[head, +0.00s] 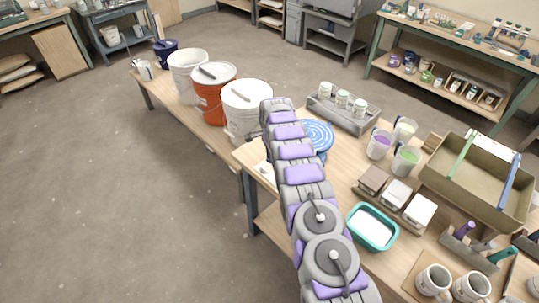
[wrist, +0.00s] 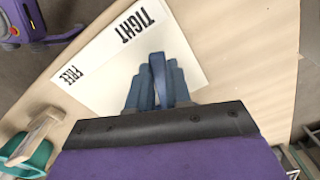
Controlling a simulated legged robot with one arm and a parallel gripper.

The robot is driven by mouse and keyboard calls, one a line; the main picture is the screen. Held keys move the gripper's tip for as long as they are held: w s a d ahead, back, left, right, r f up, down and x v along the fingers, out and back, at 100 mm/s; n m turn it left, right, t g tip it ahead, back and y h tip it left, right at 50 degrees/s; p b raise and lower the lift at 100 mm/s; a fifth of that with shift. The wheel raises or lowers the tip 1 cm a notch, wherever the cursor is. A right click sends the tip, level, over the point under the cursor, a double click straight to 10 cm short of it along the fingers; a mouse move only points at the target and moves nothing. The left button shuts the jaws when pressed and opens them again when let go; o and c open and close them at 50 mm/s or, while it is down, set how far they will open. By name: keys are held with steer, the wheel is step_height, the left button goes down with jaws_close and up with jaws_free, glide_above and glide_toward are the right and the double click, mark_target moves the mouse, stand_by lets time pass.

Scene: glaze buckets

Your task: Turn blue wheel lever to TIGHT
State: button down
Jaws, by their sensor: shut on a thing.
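The blue wheel (head: 317,133), a round top with blue and white rings, stands on the workbench and is partly hidden behind my arm in the head view. In the wrist view a blue lever (wrist: 157,68) stands up at the middle, in front of a white card (wrist: 103,75) lettered TIGHT and FREE. The lever's tip is near the TIGHT word, on its right side in the picture. My gripper (wrist: 156,85) is shut on the lever. Its fingertips are hard to tell from the blue-grey parts around it. In the head view my arm hides the gripper.
White and orange buckets (head: 215,90) stand to the left of my arm. A grey tray of jars (head: 343,108) is behind the wheel. Cups (head: 379,145), a teal basin (head: 371,228) and a tan box (head: 478,177) crowd the right. Open floor lies at left.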

steer(key=shift+w+d+r, duration=0.25)
steer(key=shift+d, duration=0.05)
steer(key=c, duration=1.2)
jaws_free()
steer(key=shift+f, duration=0.15)
steer(key=shift+o, duration=0.8)
steer(key=shift+a, duration=0.1)
step_height(320, 180, up, 17)
steer(key=p, duration=0.2)
steer(key=shift+p, duration=0.4)
steer(key=shift+r, duration=0.25)
